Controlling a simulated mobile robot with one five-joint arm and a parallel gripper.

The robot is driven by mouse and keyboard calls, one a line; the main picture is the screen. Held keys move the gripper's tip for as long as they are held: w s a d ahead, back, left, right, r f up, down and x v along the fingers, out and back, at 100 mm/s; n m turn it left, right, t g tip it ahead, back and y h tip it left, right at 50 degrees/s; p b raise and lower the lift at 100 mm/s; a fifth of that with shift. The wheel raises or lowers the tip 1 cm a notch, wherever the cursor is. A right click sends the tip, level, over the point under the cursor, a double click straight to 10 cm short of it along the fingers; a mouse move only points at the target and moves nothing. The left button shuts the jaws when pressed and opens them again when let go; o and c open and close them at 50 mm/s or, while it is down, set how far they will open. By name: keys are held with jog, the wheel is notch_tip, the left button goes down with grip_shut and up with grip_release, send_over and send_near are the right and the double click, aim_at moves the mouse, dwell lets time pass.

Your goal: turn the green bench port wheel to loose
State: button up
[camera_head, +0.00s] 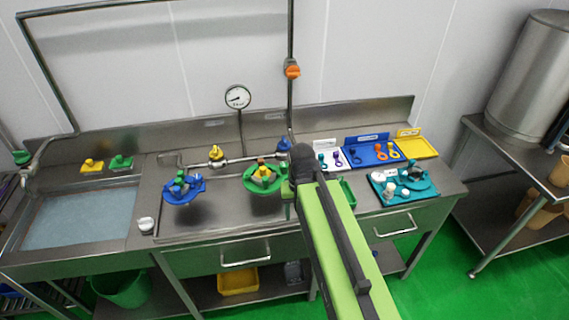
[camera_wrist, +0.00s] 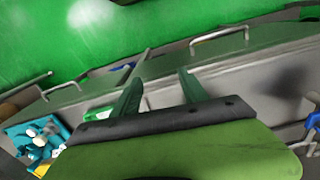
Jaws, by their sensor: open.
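The green bench port wheel (camera_head: 250,184) sits on the steel bench, left of my arm in the head view. Coloured parts stand at its middle, and its exact turn position is too small to read. In the head view my arm reaches over the bench just right of the wheel, and its fingers cannot be made out clearly. In the wrist view my gripper (camera_wrist: 162,77) is open, with two dark green fingers apart and nothing between them. The green wheel cannot be made out in the wrist view.
A blue wheel (camera_head: 183,200) stands left of the green one. A pipe with a yellow valve (camera_head: 216,153) and a gauge (camera_head: 238,96) are behind. A teal tray (camera_head: 427,191) with parts, a blue tray (camera_head: 369,163) and a yellow tray (camera_head: 421,151) lie to the right.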

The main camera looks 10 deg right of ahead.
jog(key=m, duration=0.2)
notch_tip(320, 180, up, 20)
jog(key=m+p, duration=1.2)
jog(key=p, duration=0.8)
send_over(284, 164)
notch_tip(284, 164, down, 18)
jog(key=b, duration=1.8)
jog(key=shift+a, duration=0.1)
jog(key=shift+r, duration=0.1)
grip_shut()
